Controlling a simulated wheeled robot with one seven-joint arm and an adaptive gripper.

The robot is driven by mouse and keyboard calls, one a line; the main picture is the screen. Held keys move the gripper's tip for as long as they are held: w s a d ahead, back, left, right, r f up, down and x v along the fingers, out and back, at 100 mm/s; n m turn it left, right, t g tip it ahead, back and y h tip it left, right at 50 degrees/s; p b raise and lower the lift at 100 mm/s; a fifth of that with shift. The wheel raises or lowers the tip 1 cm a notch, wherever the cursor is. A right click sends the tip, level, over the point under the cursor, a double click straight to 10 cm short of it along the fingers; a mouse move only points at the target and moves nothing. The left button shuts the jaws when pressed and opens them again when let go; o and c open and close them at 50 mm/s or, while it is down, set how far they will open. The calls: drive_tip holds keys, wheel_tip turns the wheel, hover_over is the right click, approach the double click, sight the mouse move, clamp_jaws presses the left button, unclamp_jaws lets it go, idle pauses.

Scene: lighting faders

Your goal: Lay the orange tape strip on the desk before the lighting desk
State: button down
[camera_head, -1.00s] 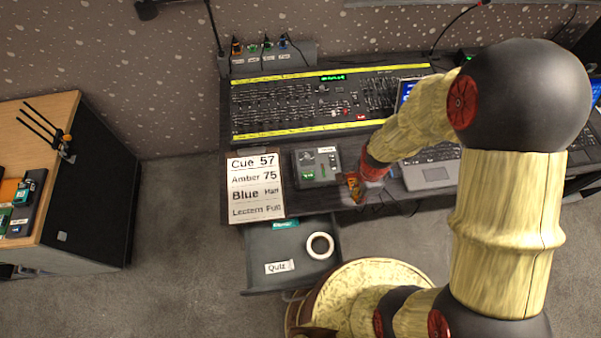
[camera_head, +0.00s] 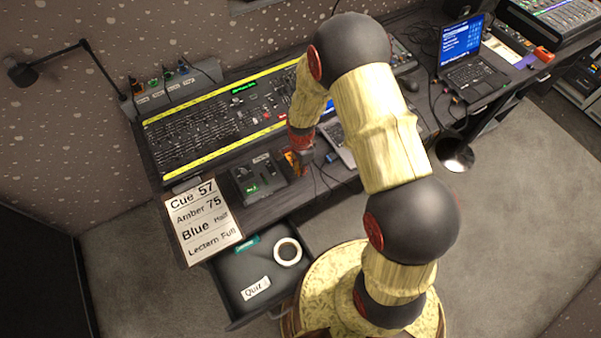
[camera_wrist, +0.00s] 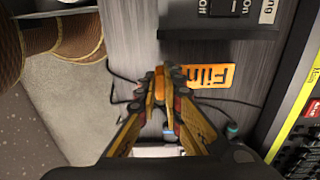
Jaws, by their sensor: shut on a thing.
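The orange tape strip (camera_wrist: 212,75) shows in the wrist view, with dark lettering that reads like "Film". Its near end is between the fingertips of my gripper (camera_wrist: 160,88), which is shut on it. The strip is just over the dark desk top (camera_wrist: 125,25); I cannot tell whether it touches the wood. In the head view my gripper (camera_head: 303,158) is in front of the lighting desk (camera_head: 205,132), a black fader console with yellow strips. Only a little orange shows there. The console's edge also shows at the right of the wrist view (camera_wrist: 293,130).
Dark cables run close by. An open drawer (camera_head: 230,285) holds a white tape roll (camera_head: 288,252), a "Quiz" label (camera_head: 256,288) and a teal label (camera_head: 246,245). A cue sheet (camera_head: 203,220) lies left.

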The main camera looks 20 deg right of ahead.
drive_tip(key=shift+w+d+f, duration=0.15)
drive_tip(key=shift+w+f, duration=0.4)
drive_tip(key=shift+f, duration=0.2)
drive_tip(key=shift+w+f+b, duration=0.15)
drive_tip(key=shift+f+b, duration=0.15)
drive_tip(key=shift+f, duration=1.3)
drive_tip(key=c, duration=2)
unclamp_jaws()
drive_tip(key=shift+f, duration=0.1)
drive_tip(key=shift+c, duration=0.2)
drive_tip(key=shift+o, duration=0.6)
